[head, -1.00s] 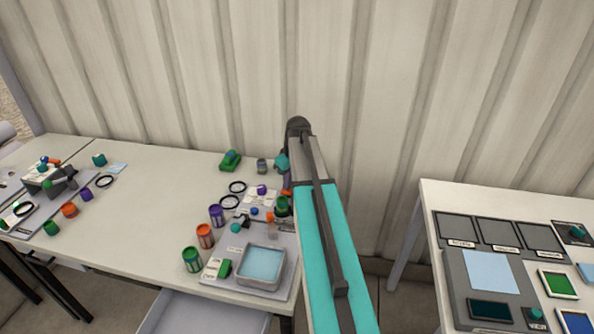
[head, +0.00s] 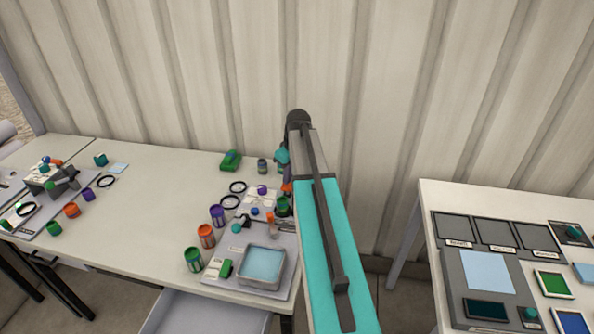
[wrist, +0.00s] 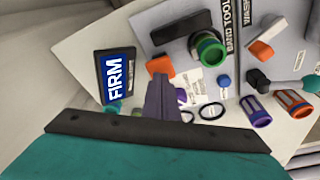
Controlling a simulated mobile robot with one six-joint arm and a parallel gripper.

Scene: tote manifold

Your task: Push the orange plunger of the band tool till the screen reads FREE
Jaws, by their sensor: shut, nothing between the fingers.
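The screen (wrist: 117,76) in the wrist view is a dark panel with a blue field reading FIRM. The BAND TOOL label (wrist: 231,25) is at the top, by a dark grey tool (wrist: 172,32) and a green ring-like cylinder (wrist: 208,48). An orange block (wrist: 160,66), which looks like the plunger, lies just beyond my fingertips. My gripper (wrist: 160,82) is shut and empty, its fingers pointing at that block; I cannot tell whether they touch. In the head view my arm hides most of the tool, and the fingers cannot be made out.
In the head view, a grey tray (head: 261,267) stands at the table's front, and a second table (head: 425,190) is at right across a gap.

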